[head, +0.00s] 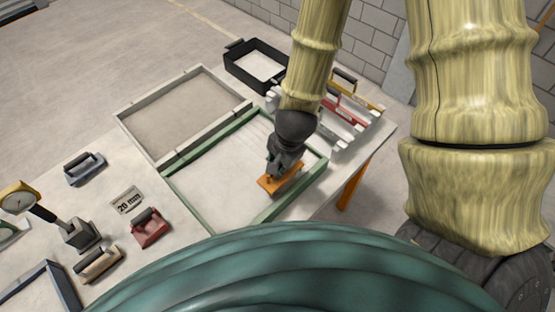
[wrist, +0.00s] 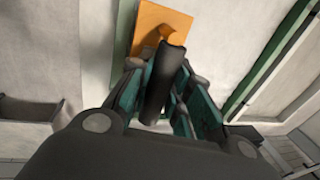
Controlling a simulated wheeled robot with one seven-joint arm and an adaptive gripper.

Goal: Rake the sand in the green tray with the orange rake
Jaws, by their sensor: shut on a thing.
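The green tray (head: 182,198) lies in the middle of the table and holds pale sand (head: 220,172). The orange rake (head: 287,184) is over the right part of this tray, near its front right corner. I cannot tell whether it touches the sand. My gripper (head: 281,165) is above the rake and shut on its handle. In the wrist view the rake's flat orange plate (wrist: 152,25) shows beyond the fingers, and its dark handle (wrist: 163,80) lies between the fingers of my gripper (wrist: 160,95). The rake's underside is hidden.
A grey-framed tray of tan sand (head: 185,112) adjoins behind left. A black bin (head: 232,62) stands at the back. A white rack with red (head: 345,109) and yellow (head: 362,96) tools is at right. Hand tools, a "20 mm" plate (head: 127,201) and a dial gauge (head: 19,199) are left.

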